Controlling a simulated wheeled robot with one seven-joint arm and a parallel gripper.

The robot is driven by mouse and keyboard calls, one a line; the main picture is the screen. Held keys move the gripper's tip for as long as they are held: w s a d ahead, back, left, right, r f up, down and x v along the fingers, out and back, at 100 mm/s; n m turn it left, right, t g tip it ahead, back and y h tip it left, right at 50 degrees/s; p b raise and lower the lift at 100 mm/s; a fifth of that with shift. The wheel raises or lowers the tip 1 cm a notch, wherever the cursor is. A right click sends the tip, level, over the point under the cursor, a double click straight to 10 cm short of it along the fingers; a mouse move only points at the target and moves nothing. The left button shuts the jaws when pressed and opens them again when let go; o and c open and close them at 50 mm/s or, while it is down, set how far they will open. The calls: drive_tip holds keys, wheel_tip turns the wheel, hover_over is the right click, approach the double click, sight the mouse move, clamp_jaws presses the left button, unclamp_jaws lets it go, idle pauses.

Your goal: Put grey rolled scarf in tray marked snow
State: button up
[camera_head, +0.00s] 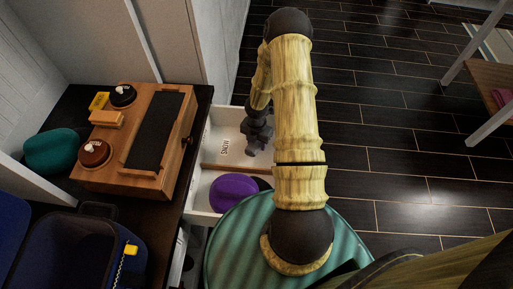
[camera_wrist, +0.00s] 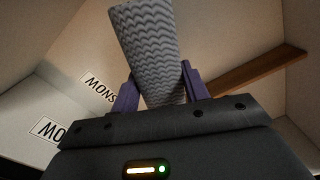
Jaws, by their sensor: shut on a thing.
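The grey rolled scarf (camera_wrist: 150,40), with a wavy knit pattern, stands up between the fingers of my gripper (camera_wrist: 158,82) in the wrist view. My gripper is shut on it. The tray marked snow (camera_head: 222,145) is a pale open compartment in the pulled-out drawer. Its lettering reads upside down in the head view and shows again in the wrist view (camera_wrist: 100,87). In the head view my gripper (camera_head: 258,132) is over the right part of this tray. The scarf cannot be made out there, and whether it touches the tray floor is unclear.
A purple hat (camera_head: 233,192) lies in the neighbouring drawer compartment. A wooden box (camera_head: 150,175) with a black top strip stands on the dark counter at left. A green striped round surface (camera_head: 235,245) is close below the drawer. Open dark floor (camera_head: 400,160) lies to the right.

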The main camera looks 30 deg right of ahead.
drive_tip(key=shift+f+b, duration=0.6)
drive_tip(key=shift+f, duration=1.3)
drive_tip(key=shift+f, duration=0.15)
drive_tip(key=o, duration=1)
drive_tip(key=shift+o, duration=0.2)
wheel_tip(320, 180, up, 12)
drive_tip(key=p, duration=0.5)
drive_tip(key=shift+r, duration=0.2)
